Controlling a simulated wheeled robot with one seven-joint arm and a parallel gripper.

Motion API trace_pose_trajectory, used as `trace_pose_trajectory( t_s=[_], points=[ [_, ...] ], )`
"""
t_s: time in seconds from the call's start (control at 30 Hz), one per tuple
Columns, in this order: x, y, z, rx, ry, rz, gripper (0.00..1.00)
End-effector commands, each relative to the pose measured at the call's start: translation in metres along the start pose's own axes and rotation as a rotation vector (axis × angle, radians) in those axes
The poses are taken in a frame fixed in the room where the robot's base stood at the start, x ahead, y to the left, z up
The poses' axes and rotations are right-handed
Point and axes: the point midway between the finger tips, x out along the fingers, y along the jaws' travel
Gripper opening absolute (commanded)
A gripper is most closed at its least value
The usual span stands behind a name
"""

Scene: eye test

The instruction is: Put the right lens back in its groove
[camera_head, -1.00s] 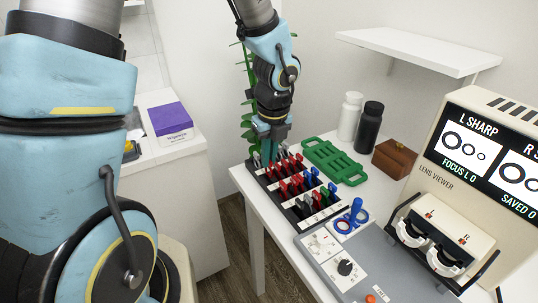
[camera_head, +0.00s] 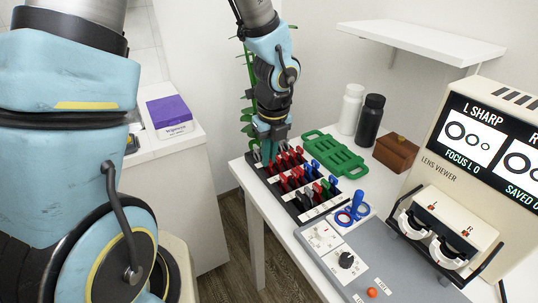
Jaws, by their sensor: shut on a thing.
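My gripper (camera_head: 267,153) is at the far left end of the black lens rack (camera_head: 312,218), pointing down among the handles there. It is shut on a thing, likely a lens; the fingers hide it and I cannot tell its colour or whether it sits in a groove. The rack holds rows of lenses with red, blue, green and dark handles. The lens viewer (camera_head: 437,166) stands at the right, with white holders marked L (camera_head: 415,222) and R (camera_head: 448,250). Its screen (camera_head: 480,142) reads "L SHARP" and "FOCUS L 0"; the right part is cut off.
A green tray (camera_head: 334,157), white bottle (camera_head: 350,109), black bottle (camera_head: 370,120) and brown box (camera_head: 395,152) stand behind the rack. A shelf (camera_head: 420,43) overhangs them.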

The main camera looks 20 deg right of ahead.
Motion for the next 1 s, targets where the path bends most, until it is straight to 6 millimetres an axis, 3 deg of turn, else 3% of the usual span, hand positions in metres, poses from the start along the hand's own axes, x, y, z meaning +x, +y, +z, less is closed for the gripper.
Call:
trace_pose_trajectory(
  t_s=[0.07, 0.33, 0.67, 1.0],
  points=[
    [0.0, 0.0, 0.0, 0.0, 0.0, 0.0, 0.14],
    [0.0, 0.0, 0.0, 0.0, 0.0, 0.0, 0.44],
    [-0.006, 0.0, 0.001, -0.002, -0.001, -0.002, 0.44],
    [-0.067, -0.001, 0.001, -0.003, -0.003, -0.004, 0.44]
  ],
)
